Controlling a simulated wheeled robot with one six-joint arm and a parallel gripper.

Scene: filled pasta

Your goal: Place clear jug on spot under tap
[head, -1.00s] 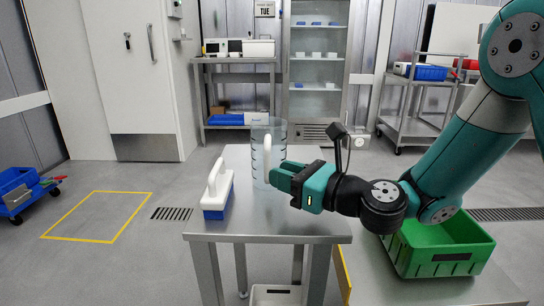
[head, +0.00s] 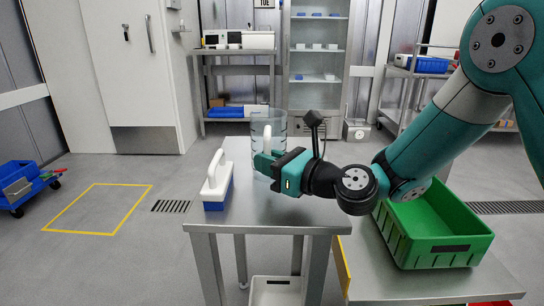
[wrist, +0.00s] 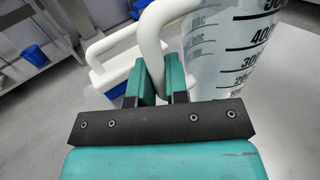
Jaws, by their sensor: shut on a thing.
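The clear jug (head: 278,126) with dark measuring marks and a white handle stands over the steel table, behind my gripper in the head view. My gripper (head: 266,160) is shut on the jug's handle. In the wrist view the white handle (wrist: 152,42) runs between the two teal fingers (wrist: 160,78), and the jug (wrist: 232,55) fills the upper right. The jug looks upright. I cannot tell whether its base touches the table, since my gripper hides its lower part.
A blue-and-white scrubbing brush (head: 217,182) stands on the steel table (head: 250,212), left of my gripper. A green crate (head: 432,228) sits on a lower surface at the right. A shelf bench (head: 236,57) and a cabinet (head: 318,60) stand at the back.

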